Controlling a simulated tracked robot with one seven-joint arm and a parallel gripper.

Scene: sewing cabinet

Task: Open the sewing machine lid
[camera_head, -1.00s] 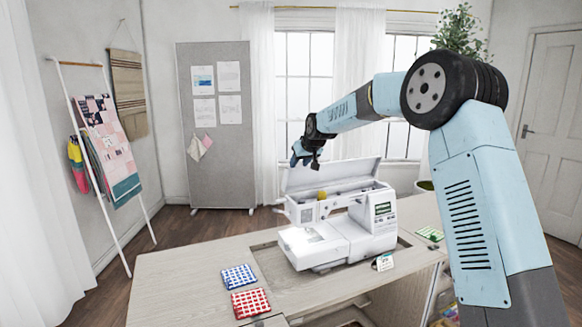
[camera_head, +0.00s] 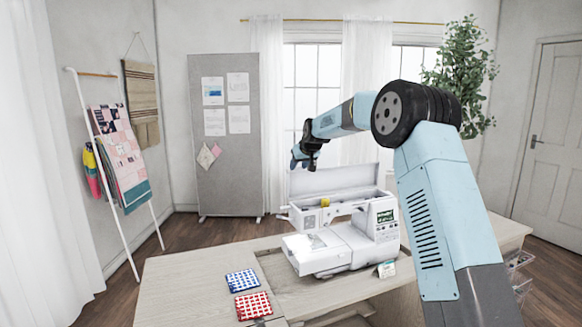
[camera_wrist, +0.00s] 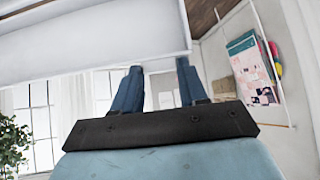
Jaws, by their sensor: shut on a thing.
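The white sewing machine (camera_head: 335,247) stands in the cabinet top, its small green display facing front. Its lid (camera_head: 335,180) is raised and stands nearly upright at the back, exposing the top compartment with a small yellow item (camera_head: 325,202) in it. My gripper (camera_head: 304,162) is at the lid's upper left edge, shut on the lid. In the wrist view the two blue fingers (camera_wrist: 158,85) reach the lid's white edge (camera_wrist: 95,40); their tips are partly hidden behind it.
The wooden cabinet top (camera_head: 185,285) is mostly clear at left. Blue (camera_head: 241,281) and red (camera_head: 253,305) patterned fabric squares lie near its front. A small card (camera_head: 386,269) is by the machine's right corner. A grey pinboard (camera_head: 225,130) and windows stand behind.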

